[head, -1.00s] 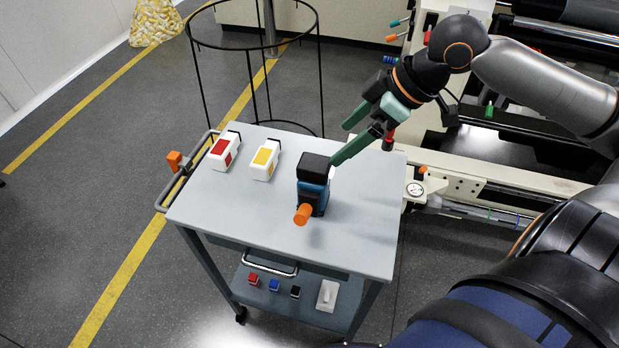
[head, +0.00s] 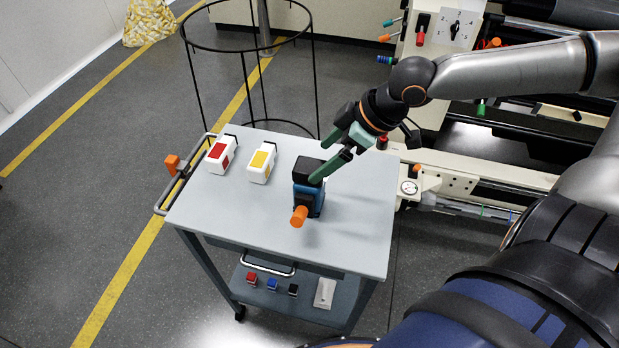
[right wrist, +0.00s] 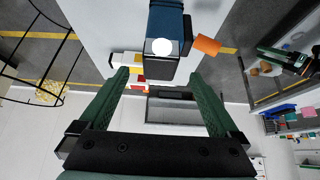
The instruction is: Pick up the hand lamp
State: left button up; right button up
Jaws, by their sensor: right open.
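The hand lamp (head: 308,197) stands on the cart top, with a blue body, a black upper block and an orange knob facing the front. It also shows at the top of the right wrist view (right wrist: 165,22), its black end with a bright white spot pointing toward the gripper. My right gripper (head: 322,160) is open at the lamp's upper right. One green finger overlaps the lamp's black top in the head view; the other is behind it. In the right wrist view the lamp's black end lies just beyond the fingertips; contact cannot be told.
The grey cart top (head: 350,235) also holds a white box with red (head: 222,154) and one with yellow (head: 262,162), left of the lamp. A black wire-frame stand (head: 317,85) rises behind the cart. Machinery (head: 470,185) stands to the right. The cart's front is clear.

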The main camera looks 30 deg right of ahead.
aim_at(312, 166)
jog(key=shift+w+a+f+b, duration=0.2)
jog(key=shift+f+b, duration=0.1)
jog(key=shift+f, duration=0.3)
jog(key=shift+b+x, duration=0.75)
jog(key=shift+x, duration=1.25)
jog(key=shift+w+a+r, duration=0.1)
jog(key=shift+r, duration=0.05)
jog(key=shift+c, duration=0.3)
grip_shut()
